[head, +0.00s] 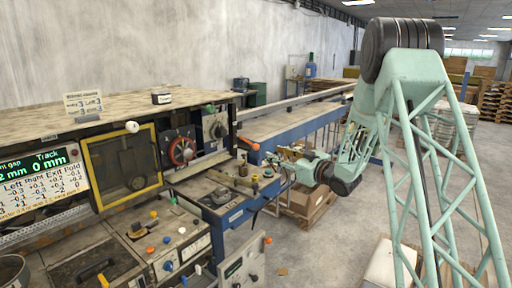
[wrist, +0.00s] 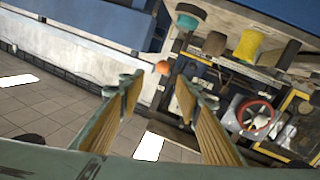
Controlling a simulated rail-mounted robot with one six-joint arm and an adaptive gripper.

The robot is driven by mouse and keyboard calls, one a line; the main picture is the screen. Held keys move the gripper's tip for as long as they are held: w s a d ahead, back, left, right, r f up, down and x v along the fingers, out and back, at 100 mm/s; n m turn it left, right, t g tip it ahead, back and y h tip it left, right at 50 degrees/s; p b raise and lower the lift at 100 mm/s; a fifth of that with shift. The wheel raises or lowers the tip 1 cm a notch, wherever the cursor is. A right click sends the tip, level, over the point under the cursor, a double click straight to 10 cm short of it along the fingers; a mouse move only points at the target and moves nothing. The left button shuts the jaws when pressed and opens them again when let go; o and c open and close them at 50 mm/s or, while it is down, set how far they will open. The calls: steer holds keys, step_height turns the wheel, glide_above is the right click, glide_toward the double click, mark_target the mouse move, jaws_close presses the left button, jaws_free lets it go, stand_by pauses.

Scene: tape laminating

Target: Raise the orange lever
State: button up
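An orange knob (head: 255,146) sits at the end of a short dark lever at the right end of the machine in the head view. In the wrist view an orange ball (wrist: 163,68) shows just beyond the gap between my fingertips; it looks like the same knob, though I cannot be sure. My gripper (wrist: 158,90) is open with nothing between its fingers. In the head view my gripper (head: 279,157) is small, just right of and a little below the knob. The lever's shaft is hard to make out in the wrist view.
A red handwheel (head: 183,150) and a yellow-framed window (head: 123,168) are on the machine front. Another orange knob (head: 268,240) stands on a lower control box. A blue-edged table (head: 290,122) extends behind my gripper.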

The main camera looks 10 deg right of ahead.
mark_target(256, 147)
steer(key=shift+f+y, duration=0.4)
steer(key=shift+a, duration=0.1)
steer(key=shift+w, duration=0.1)
steer(key=shift+x, duration=6.8)
steer(key=shift+c, duration=0.2)
jaws_close()
